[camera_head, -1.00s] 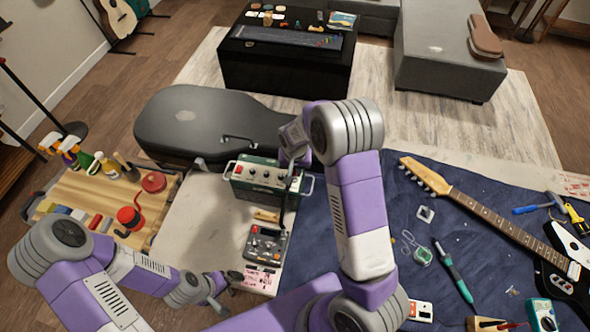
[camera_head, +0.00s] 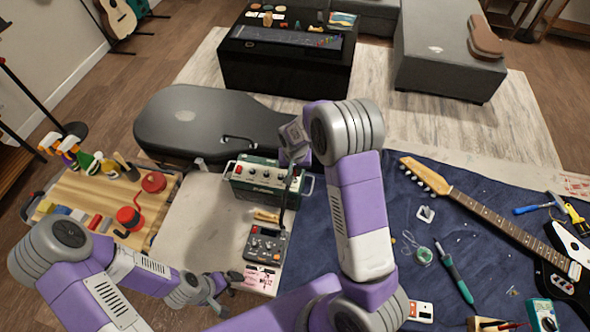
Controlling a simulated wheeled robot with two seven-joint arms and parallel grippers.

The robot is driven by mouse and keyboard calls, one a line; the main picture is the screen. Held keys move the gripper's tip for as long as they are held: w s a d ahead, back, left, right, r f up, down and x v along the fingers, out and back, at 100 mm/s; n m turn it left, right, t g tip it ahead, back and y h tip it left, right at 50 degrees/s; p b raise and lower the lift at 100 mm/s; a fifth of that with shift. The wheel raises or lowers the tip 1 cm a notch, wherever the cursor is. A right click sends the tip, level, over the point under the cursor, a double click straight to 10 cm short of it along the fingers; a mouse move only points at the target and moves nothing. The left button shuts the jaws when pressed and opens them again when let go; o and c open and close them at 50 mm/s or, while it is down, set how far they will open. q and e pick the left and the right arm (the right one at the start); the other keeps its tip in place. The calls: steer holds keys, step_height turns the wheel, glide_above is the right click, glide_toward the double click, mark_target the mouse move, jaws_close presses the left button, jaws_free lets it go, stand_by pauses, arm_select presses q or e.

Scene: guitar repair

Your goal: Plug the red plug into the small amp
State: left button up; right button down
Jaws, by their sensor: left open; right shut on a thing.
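The small amp (camera_head: 262,178) is a dark green box with a row of knobs and side handles. It stands upright on the pale table top near the centre. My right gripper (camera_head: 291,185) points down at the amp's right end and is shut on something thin. I cannot make out the red plug; it is hidden or too small between the jaws. A dark strip hangs below the gripper beside the amp. My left gripper (camera_head: 230,290) is open and empty, low in front of the pedal, apart from the amp.
A grey effects pedal (camera_head: 266,243) lies in front of the amp. A black guitar case (camera_head: 195,120) is behind it. A wooden tray (camera_head: 88,188) with bottles and red coils stands left. A guitar (camera_head: 480,205) and tools lie on the blue cloth (camera_head: 440,220) at right.

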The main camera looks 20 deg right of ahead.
steer(key=shift+f+b, duration=0.9)
steer(key=shift+f, duration=0.25)
stand_by(0.4)
steer(key=c, duration=0.7)
jaws_free()
steer(key=shift+o, duration=0.2)
steer(key=shift+r, duration=0.1)
steer(key=shift+r+p, duration=2.8)
steer(key=shift+r, duration=1.15)
